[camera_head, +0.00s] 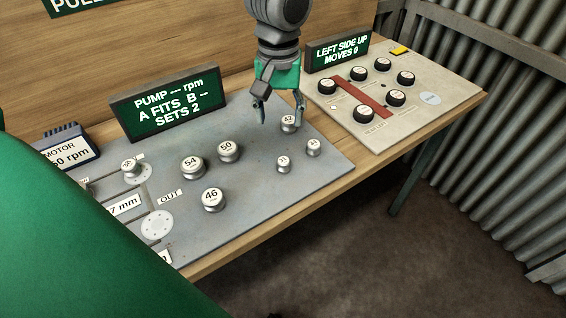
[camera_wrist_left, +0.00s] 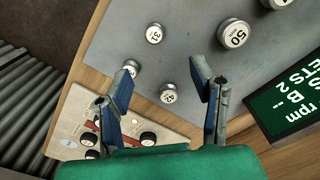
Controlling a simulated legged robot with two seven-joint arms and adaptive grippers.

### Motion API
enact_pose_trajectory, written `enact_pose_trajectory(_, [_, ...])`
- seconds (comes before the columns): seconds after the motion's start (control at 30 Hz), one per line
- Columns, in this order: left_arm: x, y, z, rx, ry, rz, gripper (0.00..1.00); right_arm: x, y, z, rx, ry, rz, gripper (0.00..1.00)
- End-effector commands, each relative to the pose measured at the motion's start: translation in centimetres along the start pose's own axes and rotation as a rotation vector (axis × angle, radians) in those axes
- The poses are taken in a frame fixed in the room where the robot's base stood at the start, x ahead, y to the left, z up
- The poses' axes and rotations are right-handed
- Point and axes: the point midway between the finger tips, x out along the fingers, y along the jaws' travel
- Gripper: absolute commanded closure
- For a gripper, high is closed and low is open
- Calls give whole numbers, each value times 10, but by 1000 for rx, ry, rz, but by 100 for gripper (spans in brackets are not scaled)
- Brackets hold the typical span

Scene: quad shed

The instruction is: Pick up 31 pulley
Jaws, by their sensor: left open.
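My left gripper (camera_head: 280,117) is open and empty, pointing down over the grey board, beside the 42 pulley (camera_head: 288,123). Its two blue-grey fingers also show in the wrist view (camera_wrist_left: 163,78). Two small silver pulleys with white tops stand toward the board's right end: one nearer the front (camera_head: 283,164) and one farther right (camera_head: 313,148). Their numbers are too small to read surely in the head view. In the wrist view, the front one (camera_wrist_left: 155,33) seems to read 31; the other (camera_wrist_left: 130,66) is partly hidden by a finger. My right gripper is not in view.
Larger pulleys 50 (camera_head: 229,151), 54 (camera_head: 192,167) and 46 (camera_head: 213,199) stand left on the grey board (camera_head: 255,195). A pump sign (camera_head: 170,102) stands behind. A knob panel (camera_head: 440,85) and its sign (camera_head: 338,50) are to the right.

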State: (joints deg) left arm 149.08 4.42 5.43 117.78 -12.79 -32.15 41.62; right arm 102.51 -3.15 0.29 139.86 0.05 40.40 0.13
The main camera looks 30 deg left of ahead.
Motion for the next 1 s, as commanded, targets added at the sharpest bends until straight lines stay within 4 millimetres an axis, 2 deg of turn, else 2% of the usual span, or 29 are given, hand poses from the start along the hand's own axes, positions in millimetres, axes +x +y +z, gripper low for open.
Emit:
enact_pose_trajectory(0.4, [72, -2, -1, 1, -4, 1, 50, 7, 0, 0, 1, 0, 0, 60])
enact_pose_trajectory(0.67, [92, -1, 0, 1, -2, 2, 50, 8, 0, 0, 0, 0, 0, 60])
enact_pose_trajectory(0.9, [127, 6, 2, 1, -4, 1, 50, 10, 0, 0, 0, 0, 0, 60])
enact_pose_trajectory(1.0, [136, 6, 2, 2, -2, 2, 50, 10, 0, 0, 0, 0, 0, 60])
